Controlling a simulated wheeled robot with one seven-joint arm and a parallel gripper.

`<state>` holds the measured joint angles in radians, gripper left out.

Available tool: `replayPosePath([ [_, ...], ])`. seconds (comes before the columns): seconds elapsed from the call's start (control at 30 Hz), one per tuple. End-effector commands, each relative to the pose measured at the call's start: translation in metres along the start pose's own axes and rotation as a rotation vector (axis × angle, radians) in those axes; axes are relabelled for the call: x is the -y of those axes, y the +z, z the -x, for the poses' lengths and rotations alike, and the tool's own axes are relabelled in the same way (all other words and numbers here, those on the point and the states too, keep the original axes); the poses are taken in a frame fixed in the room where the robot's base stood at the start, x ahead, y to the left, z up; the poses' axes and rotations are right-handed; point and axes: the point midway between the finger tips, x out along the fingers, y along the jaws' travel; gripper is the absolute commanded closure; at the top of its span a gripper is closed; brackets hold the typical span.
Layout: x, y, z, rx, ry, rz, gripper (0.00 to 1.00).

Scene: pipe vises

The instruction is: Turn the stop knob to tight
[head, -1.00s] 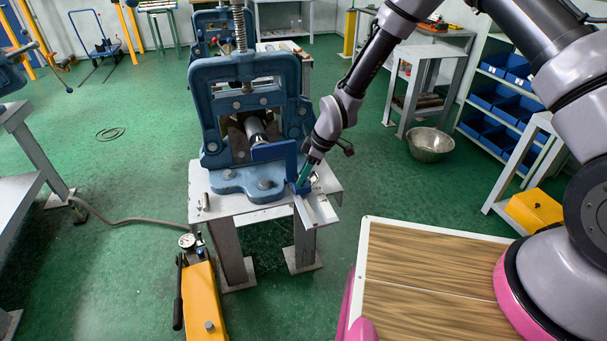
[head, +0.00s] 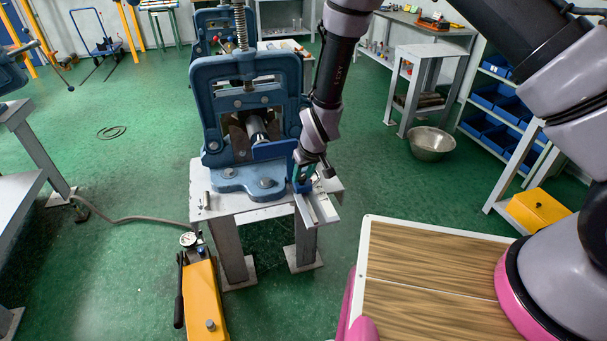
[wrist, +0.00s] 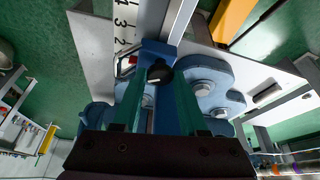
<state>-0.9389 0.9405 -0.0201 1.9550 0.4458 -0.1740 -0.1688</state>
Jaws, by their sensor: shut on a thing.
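The stop knob (wrist: 158,71) is a small black knob on a blue stop block (wrist: 157,48) in the wrist view. The block sits on a rail beside a white scale (wrist: 124,28) with black numerals. My gripper (wrist: 158,82) has its two teal fingers on either side of the knob, shut on it. In the head view my gripper (head: 301,184) is at the right front of the blue pipe vise (head: 207,112), over the rail (head: 322,209). The knob is hidden there by the gripper. I cannot read any tight marking.
The vise stands on a grey metal stand (head: 232,208). A yellow hydraulic pump (head: 203,297) is on the floor in front. A wood-topped surface (head: 425,285) is at lower right. A metal bowl (head: 431,143) lies on the floor to the right. Open green floor lies left.

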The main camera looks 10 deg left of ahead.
Motion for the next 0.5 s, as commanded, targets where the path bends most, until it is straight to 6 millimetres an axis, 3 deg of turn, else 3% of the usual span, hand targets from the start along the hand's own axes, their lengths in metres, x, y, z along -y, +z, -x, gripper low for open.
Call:
replayPosePath([
  [0.5,0.0035,0.0003,-0.0009,0.001,0.145,-0.34,1.0],
])
